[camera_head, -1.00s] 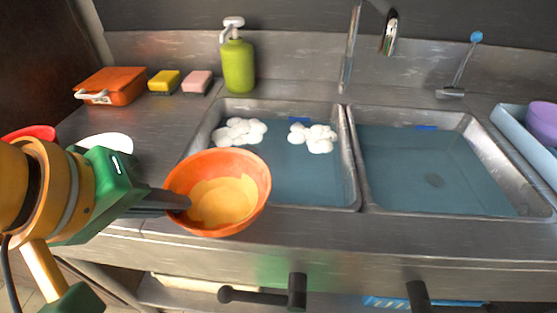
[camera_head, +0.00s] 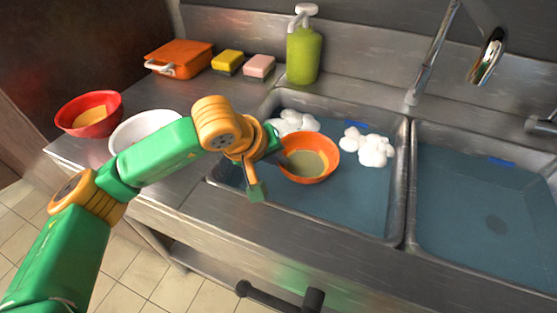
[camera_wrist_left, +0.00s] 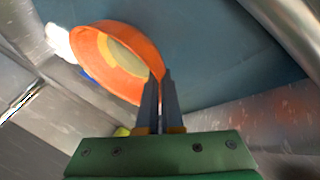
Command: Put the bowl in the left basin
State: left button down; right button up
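The orange bowl (camera_head: 322,174), with yellowish contents, is inside the outline of the left basin (camera_head: 399,200), near its left side. I cannot tell for sure whether it touches the water. My left gripper (camera_head: 281,157) reaches it from the left, partly hidden by its own wrist. In the left wrist view, the two fingers (camera_wrist_left: 161,98) are close together on the rim of the bowl (camera_wrist_left: 92,60), which is tilted in that picture. My right gripper is not in view.
White foam (camera_head: 372,147) floats in the left basin. A red bowl (camera_head: 90,118) and a white bowl (camera_head: 135,128) stand on the counter at left. A green soap bottle (camera_head: 304,55), sponges (camera_head: 259,66) and an orange box (camera_head: 180,60) stand behind. The right basin (camera_head: 480,225) holds only water.

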pick_arm(q)
jog(key=shift+f, duration=0.75)
jog(key=shift+f+b, duration=0.6)
jog(key=shift+b, duration=0.3)
jog(key=c, duration=1.1)
grip_release()
jog(key=shift+r, duration=0.1)
